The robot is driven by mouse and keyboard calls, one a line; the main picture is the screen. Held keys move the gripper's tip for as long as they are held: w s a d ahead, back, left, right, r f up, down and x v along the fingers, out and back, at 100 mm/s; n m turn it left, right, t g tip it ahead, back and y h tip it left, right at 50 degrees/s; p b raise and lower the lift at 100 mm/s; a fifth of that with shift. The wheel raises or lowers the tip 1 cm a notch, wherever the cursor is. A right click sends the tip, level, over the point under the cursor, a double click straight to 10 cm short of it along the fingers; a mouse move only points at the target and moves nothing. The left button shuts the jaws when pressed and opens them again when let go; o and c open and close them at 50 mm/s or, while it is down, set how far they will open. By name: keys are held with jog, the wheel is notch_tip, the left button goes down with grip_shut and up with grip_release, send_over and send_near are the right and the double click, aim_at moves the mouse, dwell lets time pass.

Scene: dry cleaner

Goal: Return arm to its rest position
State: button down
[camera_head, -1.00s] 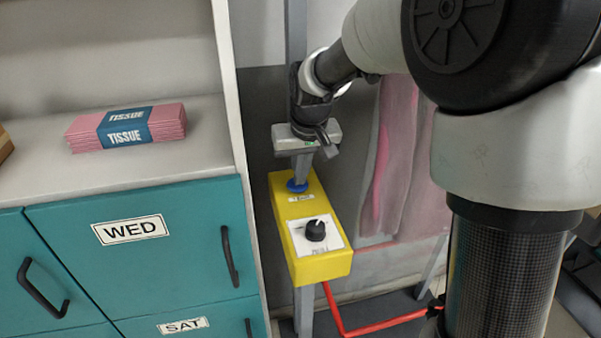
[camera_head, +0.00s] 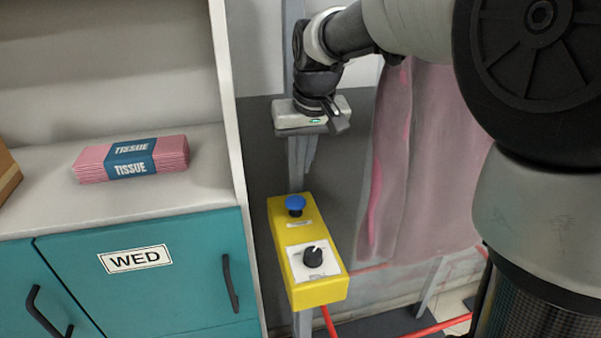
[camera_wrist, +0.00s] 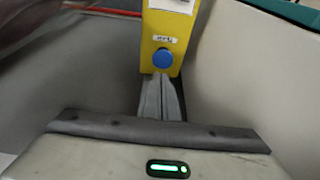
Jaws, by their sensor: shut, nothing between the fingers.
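My gripper (camera_head: 302,172) hangs below the wrist, fingers pointing down, above the yellow control box (camera_head: 306,278). In the wrist view the fingers (camera_wrist: 160,80) are together with nothing between them. The box has a blue push button (camera_head: 295,204) at its upper end and a black rotary knob (camera_head: 313,257) on a white plate lower down. The fingertips are apart from the blue button, which is fully visible. The button also shows in the wrist view (camera_wrist: 163,59), just beyond the fingertips. My arm is bent, reaching in from the right.
A red rail (camera_head: 440,326) runs low.

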jog(key=shift+s+r, duration=0.1)
jog(key=shift+r, duration=0.45)
jog(key=s+d+r+p, duration=0.1)
jog(key=s+d+p, duration=0.1)
jog(key=s, duration=0.5)
jog(key=s+d+r+m+t+p, duration=0.1)
jog(key=s+d, duration=0.3)
jog(key=s, duration=0.4)
jog(key=s+d+r+m+t+h+p, duration=0.1)
jog(key=s+d+r+p, duration=0.1)
jog(key=s, duration=0.6)
jog(key=shift+d+r+p, duration=0.4)
jog(key=shift+d+r, duration=0.05)
jog(key=shift+d, duration=0.65)
jog(key=shift+s, duration=0.1)
